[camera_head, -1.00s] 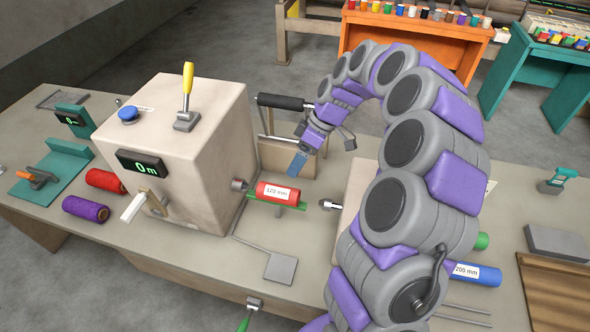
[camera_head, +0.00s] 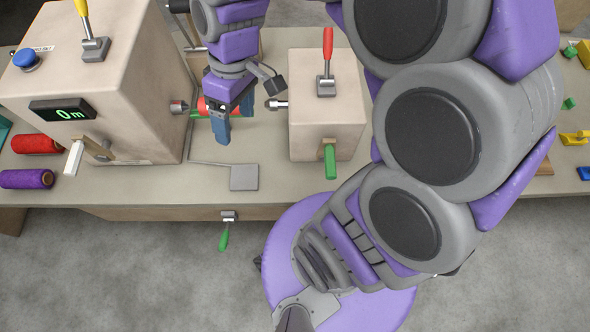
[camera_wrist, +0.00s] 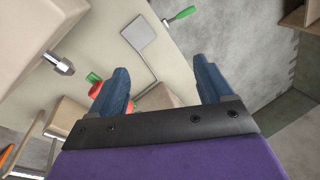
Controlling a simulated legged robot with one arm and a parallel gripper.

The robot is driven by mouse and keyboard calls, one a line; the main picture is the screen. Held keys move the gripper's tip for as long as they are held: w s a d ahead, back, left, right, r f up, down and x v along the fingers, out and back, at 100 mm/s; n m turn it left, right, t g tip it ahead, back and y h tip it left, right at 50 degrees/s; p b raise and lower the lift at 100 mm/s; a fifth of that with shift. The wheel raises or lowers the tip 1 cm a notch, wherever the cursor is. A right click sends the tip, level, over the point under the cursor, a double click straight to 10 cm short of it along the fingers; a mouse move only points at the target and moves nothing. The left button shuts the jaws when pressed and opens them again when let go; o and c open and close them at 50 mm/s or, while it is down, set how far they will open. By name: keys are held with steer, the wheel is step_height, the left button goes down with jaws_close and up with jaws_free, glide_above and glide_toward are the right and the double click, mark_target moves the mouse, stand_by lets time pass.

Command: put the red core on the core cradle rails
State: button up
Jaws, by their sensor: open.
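The red core (camera_head: 203,104) lies at the green cradle rails (camera_wrist: 93,78), between the big box's spindle (camera_head: 179,107) and the tailstock's metal tip (camera_head: 276,104). My gripper (camera_head: 220,122) points down at the core and hides much of it in the head view. In the wrist view my gripper (camera_wrist: 163,88) has its two blue fingers wide apart, with no object held between them. Red parts of the core (camera_wrist: 97,91) show around the left finger there. I cannot tell whether that finger touches the core.
The big beige box (camera_head: 135,70) stands left and the smaller tailstock box (camera_head: 325,115) right. A flat grey plate (camera_head: 244,177) lies in front. Dark red (camera_head: 36,144) and purple (camera_head: 27,179) spools lie at the far left. A green-handled lever (camera_head: 225,236) hangs off the front edge.

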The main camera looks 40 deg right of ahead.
steer(key=s+d+f+m+h, duration=0.2)
steer(key=s+m, duration=0.4)
steer(key=s, duration=0.9)
steer(key=shift+s+d+f+h, duration=0.2)
steer(key=shift+s+d+h, duration=0.1)
steer(key=shift+d, duration=0.2)
